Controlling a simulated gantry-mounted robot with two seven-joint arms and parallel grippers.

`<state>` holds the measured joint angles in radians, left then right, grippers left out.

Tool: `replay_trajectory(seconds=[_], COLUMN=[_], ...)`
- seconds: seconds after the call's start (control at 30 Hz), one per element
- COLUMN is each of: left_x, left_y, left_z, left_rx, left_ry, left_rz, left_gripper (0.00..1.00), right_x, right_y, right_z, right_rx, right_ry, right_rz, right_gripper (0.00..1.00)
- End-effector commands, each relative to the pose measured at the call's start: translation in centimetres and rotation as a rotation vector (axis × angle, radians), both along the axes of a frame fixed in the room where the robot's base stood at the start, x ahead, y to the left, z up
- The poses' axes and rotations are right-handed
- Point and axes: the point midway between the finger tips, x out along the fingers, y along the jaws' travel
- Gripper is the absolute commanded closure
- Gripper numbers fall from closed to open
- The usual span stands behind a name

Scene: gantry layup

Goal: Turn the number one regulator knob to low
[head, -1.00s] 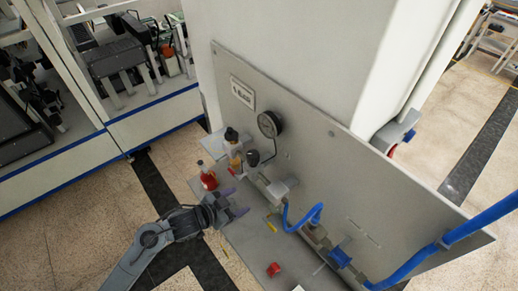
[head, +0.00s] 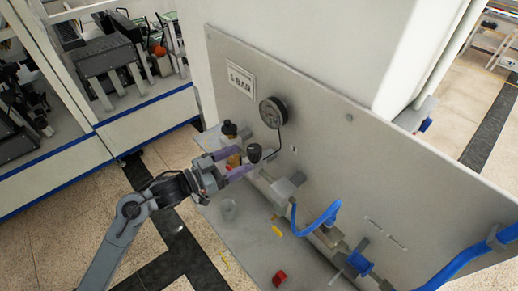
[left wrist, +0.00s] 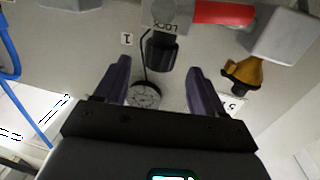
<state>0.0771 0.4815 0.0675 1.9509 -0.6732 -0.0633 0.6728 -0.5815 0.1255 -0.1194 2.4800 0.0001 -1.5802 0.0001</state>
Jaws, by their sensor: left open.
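The number one regulator knob (head: 254,152) is black and ribbed and stands out from the grey panel below the round gauge. In the left wrist view the knob (left wrist: 163,55) lies between the fingers, with a "LOCK" marking beside its base and a "1" label (left wrist: 127,39) on the panel nearby. My left gripper (head: 241,160) is open, its purple fingers pointing at the knob with the tips just short of it or beside it. In the left wrist view the gripper (left wrist: 158,68) holds nothing. The knob's pointer setting cannot be read. My right gripper is not in view.
The round gauge (head: 272,112) sits close above the knob, joined by a thin black tube. Another black-topped fitting (head: 229,129) stands to the left. A yellow-brown fitting (left wrist: 243,73) is near one finger.

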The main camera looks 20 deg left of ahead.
Motion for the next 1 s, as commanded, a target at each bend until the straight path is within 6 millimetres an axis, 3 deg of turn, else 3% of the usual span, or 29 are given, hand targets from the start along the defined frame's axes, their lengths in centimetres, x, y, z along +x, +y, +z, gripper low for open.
replay_trajectory(seconds=[0.2, 0.43, 0.9, 1.0], left_x=[3.0, 5.2, 6.0, 6.0], left_y=[-2.3, -4.0, -4.7, -4.7], left_z=[0.2, 0.1, 0.0, 0.0], left_rx=[-0.002, -0.001, 0.001, 0.001], left_ry=[0.000, 0.000, 0.001, 0.001], left_rz=[0.000, 0.001, 0.000, 0.000], left_gripper=[0.30, 0.30, 0.30, 0.43], right_x=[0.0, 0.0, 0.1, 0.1], right_y=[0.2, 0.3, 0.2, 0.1], right_z=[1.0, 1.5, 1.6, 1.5], right_rx=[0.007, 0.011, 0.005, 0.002], right_ry=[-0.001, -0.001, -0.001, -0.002], right_rz=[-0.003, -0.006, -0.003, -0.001], right_gripper=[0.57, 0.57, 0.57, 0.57])
